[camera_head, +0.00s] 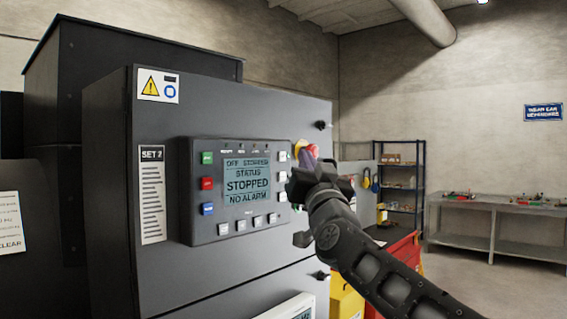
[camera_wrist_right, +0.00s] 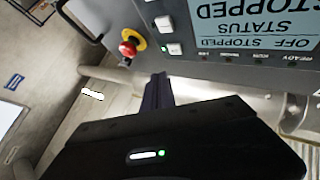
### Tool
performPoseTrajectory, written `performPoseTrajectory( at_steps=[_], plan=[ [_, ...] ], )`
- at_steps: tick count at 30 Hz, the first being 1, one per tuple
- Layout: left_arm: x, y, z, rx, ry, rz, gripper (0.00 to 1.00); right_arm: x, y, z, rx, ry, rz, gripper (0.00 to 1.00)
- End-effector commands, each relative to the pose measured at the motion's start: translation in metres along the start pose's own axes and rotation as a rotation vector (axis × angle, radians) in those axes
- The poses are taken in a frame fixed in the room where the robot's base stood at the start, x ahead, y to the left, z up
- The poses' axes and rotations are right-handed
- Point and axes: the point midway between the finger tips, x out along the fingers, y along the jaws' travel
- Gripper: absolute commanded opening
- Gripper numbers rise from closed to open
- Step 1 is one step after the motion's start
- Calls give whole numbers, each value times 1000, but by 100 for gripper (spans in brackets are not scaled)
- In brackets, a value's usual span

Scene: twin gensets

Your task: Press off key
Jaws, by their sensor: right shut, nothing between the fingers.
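The control panel (camera_head: 237,150) on the grey SET 2 cabinet has a screen (camera_head: 246,182) reading "OFF STOPPED", "STATUS STOPPED", "NO ALARM". Left of the screen are a green key (camera_head: 207,158), a red key (camera_head: 207,183) and a blue key (camera_head: 208,209). White keys run down its right side and along the bottom; key labels are too small to read. My right gripper (camera_head: 308,160) is shut and empty at the panel's right side, partly covering the red emergency stop button. In the right wrist view the fingers (camera_wrist_right: 157,92) point toward the panel edge, apart from the keys. My left gripper is not in view.
The red emergency stop button (camera_wrist_right: 129,48) on its yellow collar sits beside the white keys. A blue shelf rack (camera_head: 402,180) and a grey workbench (camera_head: 495,208) stand at the back right. A red cabinet (camera_head: 405,250) stands behind my right arm.

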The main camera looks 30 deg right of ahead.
Motion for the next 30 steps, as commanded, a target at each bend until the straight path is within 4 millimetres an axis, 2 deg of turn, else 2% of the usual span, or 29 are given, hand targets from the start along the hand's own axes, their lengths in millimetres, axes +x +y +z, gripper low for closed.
performPoseTrajectory(
  at_steps=[1,10,30],
  plan=[
    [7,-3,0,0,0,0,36,-6,4,0,-1,2,1,0],
    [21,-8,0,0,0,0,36,-25,18,-16,0,1,1,0],
    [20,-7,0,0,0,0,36,-26,19,-18,0,-1,1,0]
  ],
)
